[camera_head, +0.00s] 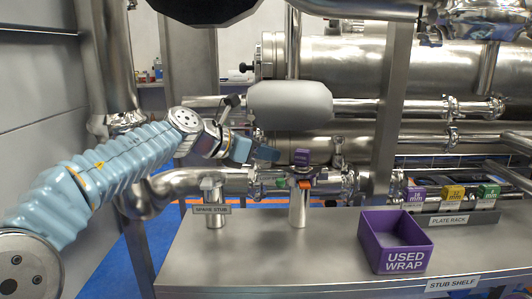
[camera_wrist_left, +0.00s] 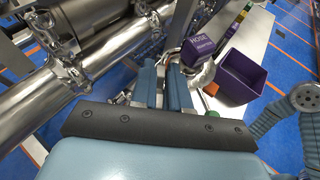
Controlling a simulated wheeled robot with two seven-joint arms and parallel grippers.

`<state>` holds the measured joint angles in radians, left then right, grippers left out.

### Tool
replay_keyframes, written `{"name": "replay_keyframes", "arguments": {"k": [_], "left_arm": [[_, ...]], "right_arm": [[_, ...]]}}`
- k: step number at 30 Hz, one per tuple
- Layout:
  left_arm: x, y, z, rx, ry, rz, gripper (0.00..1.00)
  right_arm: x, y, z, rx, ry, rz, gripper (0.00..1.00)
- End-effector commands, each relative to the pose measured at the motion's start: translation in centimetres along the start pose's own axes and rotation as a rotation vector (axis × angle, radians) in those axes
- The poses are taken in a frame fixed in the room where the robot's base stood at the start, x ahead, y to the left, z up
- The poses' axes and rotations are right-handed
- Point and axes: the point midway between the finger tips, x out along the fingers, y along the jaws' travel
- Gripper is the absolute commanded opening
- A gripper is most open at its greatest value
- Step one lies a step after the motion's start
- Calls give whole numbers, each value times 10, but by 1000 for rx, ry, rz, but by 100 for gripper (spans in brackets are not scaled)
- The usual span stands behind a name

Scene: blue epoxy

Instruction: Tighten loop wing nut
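My left gripper (camera_head: 254,153) reaches in from the left in the head view, in front of the piping and above the shelf. Its two blue fingers are a little apart, with no held object clearly visible between them; they also show in the left wrist view (camera_wrist_left: 165,85). A purple labelled piece (camera_head: 302,157) sits on top of a metal stub (camera_head: 299,207), just right of the fingertips. It also shows right of the fingertips in the wrist view (camera_wrist_left: 198,48). Green (camera_head: 281,183) and orange (camera_head: 305,184) parts sit on the fitting below. I cannot make out the wing nut. My right gripper is not in view.
A spare stub (camera_head: 213,190) stands left on the shelf (camera_head: 340,228). A purple used-wrap bin (camera_head: 396,243) sits at the front right. A plate rack (camera_head: 452,219) holds purple, yellow and green blocks behind it. Large metal pipes and an upright post (camera_head: 391,100) crowd the back.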

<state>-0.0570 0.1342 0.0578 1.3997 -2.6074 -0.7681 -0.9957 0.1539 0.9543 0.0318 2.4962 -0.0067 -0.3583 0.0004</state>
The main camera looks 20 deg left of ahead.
Motion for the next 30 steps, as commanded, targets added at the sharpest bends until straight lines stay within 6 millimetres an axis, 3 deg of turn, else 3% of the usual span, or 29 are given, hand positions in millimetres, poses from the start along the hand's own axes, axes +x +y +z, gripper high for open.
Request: {"name": "replay_keyframes", "arguments": {"k": [3, 14, 30], "left_arm": [[0, 0, 0, 0, 0, 0, 0], [0, 1, 0, 16, 1, -40, 0], [0, 2, 0, 148, 0, -357, 0]], "right_arm": [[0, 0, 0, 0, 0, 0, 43], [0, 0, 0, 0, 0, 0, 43], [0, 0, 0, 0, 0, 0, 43]]}}
